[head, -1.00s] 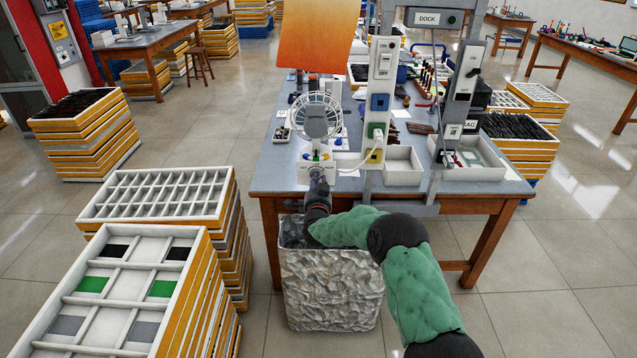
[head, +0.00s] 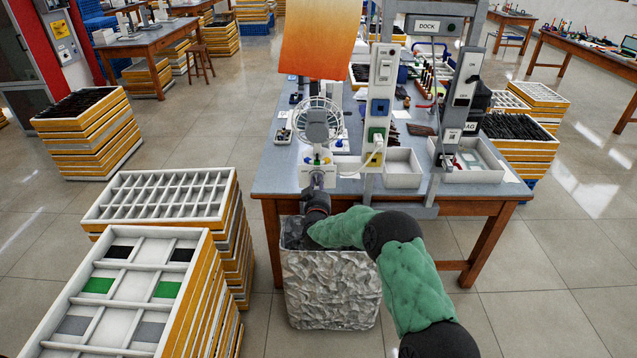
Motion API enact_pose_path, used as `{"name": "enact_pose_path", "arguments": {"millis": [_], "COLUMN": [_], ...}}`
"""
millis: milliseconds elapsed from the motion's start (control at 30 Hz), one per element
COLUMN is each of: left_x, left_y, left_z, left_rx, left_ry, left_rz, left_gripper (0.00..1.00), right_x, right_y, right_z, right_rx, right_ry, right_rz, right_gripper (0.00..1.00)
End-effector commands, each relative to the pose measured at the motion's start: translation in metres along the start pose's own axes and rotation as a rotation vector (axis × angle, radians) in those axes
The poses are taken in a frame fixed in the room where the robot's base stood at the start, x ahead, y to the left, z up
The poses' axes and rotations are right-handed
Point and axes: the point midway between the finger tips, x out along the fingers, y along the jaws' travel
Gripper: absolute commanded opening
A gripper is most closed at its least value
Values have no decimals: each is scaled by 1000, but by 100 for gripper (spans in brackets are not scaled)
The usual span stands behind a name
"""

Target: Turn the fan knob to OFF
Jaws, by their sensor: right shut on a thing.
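A white fan (head: 318,120) stands at the front left edge of the workbench. My right gripper (head: 317,180) is at the front face of this base, reaching up from a green-sleeved arm. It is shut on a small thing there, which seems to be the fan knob. The fingers hide the knob, so its pointer and its setting cannot be read. My left gripper is not in view.
A crumpled silvery bin (head: 332,285) stands on the floor below my right forearm. White trays (head: 403,168) and a post with switches (head: 381,90) are right of the fan. Stacked crates (head: 150,290) stand at left. An orange sheet (head: 320,35) hangs behind the fan.

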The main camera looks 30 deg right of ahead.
Motion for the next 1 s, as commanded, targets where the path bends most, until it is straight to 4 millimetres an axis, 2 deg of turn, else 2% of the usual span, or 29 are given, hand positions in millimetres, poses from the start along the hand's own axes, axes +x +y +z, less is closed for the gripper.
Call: {"name": "enact_pose_path", "arguments": {"millis": [600, 1000], "left_x": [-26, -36], "left_y": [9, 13], "left_z": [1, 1], "left_rx": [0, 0], "left_ry": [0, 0], "left_rz": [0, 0], "left_gripper": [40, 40], "right_x": [0, 0], "right_y": [-6, -8], "right_z": [-2, -1], "right_rx": [-582, -862], "right_ry": [0, -1], "right_rz": [-1, -2], "right_gripper": [0, 0]}}
